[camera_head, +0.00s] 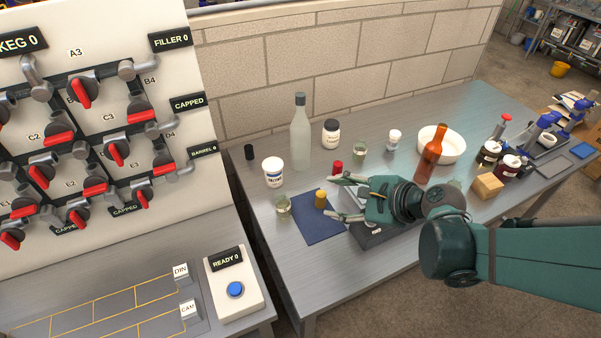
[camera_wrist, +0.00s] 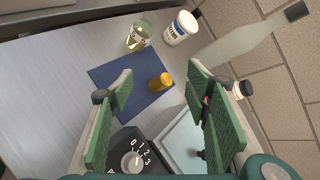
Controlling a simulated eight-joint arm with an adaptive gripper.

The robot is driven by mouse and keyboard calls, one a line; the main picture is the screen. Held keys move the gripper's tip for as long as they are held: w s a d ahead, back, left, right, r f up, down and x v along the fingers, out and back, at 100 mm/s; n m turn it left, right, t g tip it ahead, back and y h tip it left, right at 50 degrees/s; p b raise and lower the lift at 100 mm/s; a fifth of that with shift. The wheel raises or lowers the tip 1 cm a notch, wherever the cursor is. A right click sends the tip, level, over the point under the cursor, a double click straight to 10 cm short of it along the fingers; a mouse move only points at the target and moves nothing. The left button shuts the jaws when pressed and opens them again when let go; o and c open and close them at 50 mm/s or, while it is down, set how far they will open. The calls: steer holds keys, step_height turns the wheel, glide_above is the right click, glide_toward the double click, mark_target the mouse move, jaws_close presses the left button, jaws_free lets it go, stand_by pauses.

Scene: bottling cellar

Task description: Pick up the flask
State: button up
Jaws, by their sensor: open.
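A small clear glass vessel with pale yellowish liquid (camera_head: 282,205), which looks like the flask, stands upright just left of the blue mat (camera_head: 318,228). It also shows in the wrist view (camera_wrist: 137,38), beyond the mat's far edge. A second small glass vessel (camera_head: 360,150) stands farther back; I cannot tell which of the two is meant. My gripper (camera_head: 338,197) is open and empty, pointing left over the mat's right side. In the wrist view, its fingers (camera_wrist: 160,88) are spread, with the flask well beyond their tips.
A small amber cylinder (camera_head: 320,199) stands on the mat ahead of my fingers. A dark device with a dial (camera_wrist: 132,160) lies below my gripper. A white jar (camera_head: 273,172), tall clear bottle (camera_head: 300,140) and brown bottle (camera_head: 431,158) stand nearby. The table's front left is clear.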

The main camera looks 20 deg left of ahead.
mark_target(285, 197)
steer(key=s+a+f+m+g+y, duration=0.1)
steer(key=s+a+f+m+y, duration=0.1)
steer(key=a+m, duration=0.3)
steer(key=shift+a+f+g+y, duration=0.3)
steer(key=shift+a+f+y, duration=0.3)
steer(key=shift+a, duration=1.6)
steer(key=shift+r, duration=0.1)
steer(key=shift+x, duration=1.25)
steer(key=shift+a, duration=0.1)
steer(key=shift+b+x, duration=1)
steer(key=shift+x, duration=1.55)
steer(key=shift+c, duration=0.7)
steer(key=c, duration=1)
